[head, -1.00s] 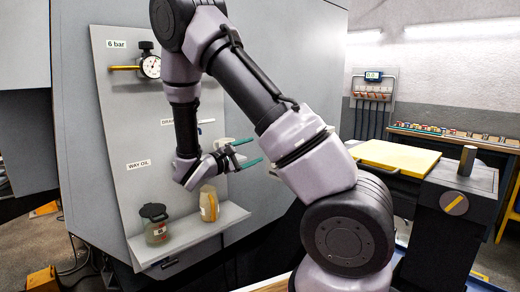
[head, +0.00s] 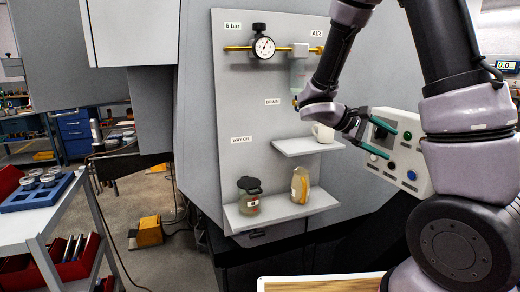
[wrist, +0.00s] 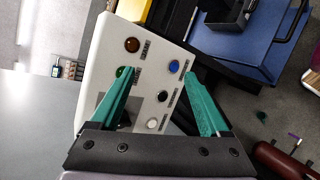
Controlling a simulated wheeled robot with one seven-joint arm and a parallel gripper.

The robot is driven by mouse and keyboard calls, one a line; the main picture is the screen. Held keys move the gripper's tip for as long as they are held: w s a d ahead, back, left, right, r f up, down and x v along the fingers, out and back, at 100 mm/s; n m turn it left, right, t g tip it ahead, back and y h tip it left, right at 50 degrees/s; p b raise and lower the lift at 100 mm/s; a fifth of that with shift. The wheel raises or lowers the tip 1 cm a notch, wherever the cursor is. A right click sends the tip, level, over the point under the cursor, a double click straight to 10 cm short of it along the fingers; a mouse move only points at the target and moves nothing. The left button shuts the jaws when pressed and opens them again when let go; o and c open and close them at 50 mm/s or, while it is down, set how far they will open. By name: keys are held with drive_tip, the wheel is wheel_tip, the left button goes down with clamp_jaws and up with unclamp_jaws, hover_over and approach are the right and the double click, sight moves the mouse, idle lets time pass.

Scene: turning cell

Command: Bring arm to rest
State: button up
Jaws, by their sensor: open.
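My gripper (head: 382,137) is open and empty in the head view, with its green fingers apart in front of the machine's button panel (head: 410,172). In the wrist view the two green fingers of my gripper (wrist: 158,88) stand wide apart with nothing between them. Behind them the white button panel (wrist: 116,48) shows red, green, blue, black and white buttons. I cannot tell whether a finger touches the panel. My arm is bent, its forearm reaching down from the top of the head view.
A grey panel carries a gauge (head: 263,47), an air bowl (head: 298,72), a white mug (head: 322,132) on a small shelf, and a dark-lidded jar (head: 249,196) and yellowish bottle (head: 300,184) on a lower shelf. A cart with a blue tray (head: 36,192) stands left.

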drive_tip(key=s+a+r+m+t+y, duration=0.7)
drive_tip(key=s+a+r+m+y, duration=0.2)
drive_tip(key=s+r+y, duration=0.4)
drive_tip(key=shift+a+r+y, duration=0.55)
drive_tip(key=shift+a+y, duration=0.35)
